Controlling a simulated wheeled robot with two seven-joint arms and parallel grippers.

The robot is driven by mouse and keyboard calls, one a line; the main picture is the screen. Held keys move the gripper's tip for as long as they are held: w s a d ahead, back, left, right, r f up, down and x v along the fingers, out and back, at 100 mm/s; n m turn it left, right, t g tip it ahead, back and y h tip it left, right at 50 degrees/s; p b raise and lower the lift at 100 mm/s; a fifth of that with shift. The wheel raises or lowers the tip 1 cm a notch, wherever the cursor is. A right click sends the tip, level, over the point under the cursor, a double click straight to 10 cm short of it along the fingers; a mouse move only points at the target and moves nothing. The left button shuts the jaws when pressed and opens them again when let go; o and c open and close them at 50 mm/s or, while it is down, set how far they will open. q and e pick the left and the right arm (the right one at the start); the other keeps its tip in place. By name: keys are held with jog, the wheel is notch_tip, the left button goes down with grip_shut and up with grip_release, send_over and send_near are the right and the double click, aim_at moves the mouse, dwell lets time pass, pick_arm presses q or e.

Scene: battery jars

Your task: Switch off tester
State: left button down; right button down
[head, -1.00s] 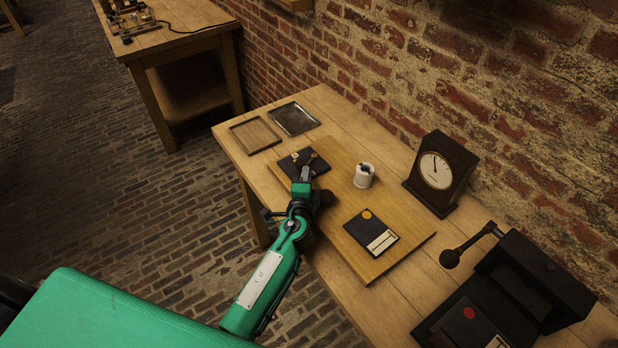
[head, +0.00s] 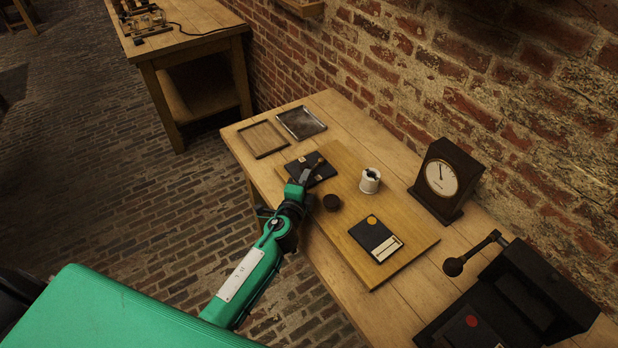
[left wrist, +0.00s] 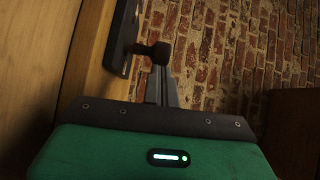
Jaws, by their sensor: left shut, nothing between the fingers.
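A black switch plate (head: 325,174) lies at the far left end of the wooden board, with a small dark lever on it. It also shows edge-on in the left wrist view (left wrist: 121,38), with a dark round-ended handle (left wrist: 156,50) sticking out from it. My left gripper (head: 307,172) is shut and empty, with its fingertips at the plate, close to the lever. In the left wrist view the shut fingers (left wrist: 161,82) are right by the handle; I cannot tell whether they touch. The lever's exact position is unclear. My right gripper is out of view.
A dial in a dark case (head: 440,178) and a black cranked device (head: 535,285) stand right. Two trays (head: 262,139) (head: 301,122) lie at the far end.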

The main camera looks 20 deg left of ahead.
pick_arm(q)
jog(key=shift+w+a+r+m+h, duration=0.1)
jog(key=shift+a+m+h, duration=0.3)
jog(key=shift+a+h, duration=0.2)
jog(key=a+m+h, duration=0.1)
jog(key=h, duration=0.1)
jog(key=w+a+m+g+h, duration=0.1)
jog(key=a+m+h, duration=0.2)
jog(key=h, duration=0.1)
jog(key=shift+w+a+f, duration=0.15)
jog(key=shift+w+f, duration=0.05)
jog(key=shift+w, duration=0.1)
jog(key=m+g+h, duration=0.1)
jog(key=w+a+m+h+b, duration=0.1)
jog(key=h, duration=0.1)
jog(key=shift+w+a+g, duration=0.15)
jog(key=shift+a+g, duration=0.1)
jog(key=shift+g, duration=0.15)
jog(key=shift+w+a+b, duration=0.45)
jog(key=shift+b, duration=0.2)
jog(key=shift+r, duration=0.1)
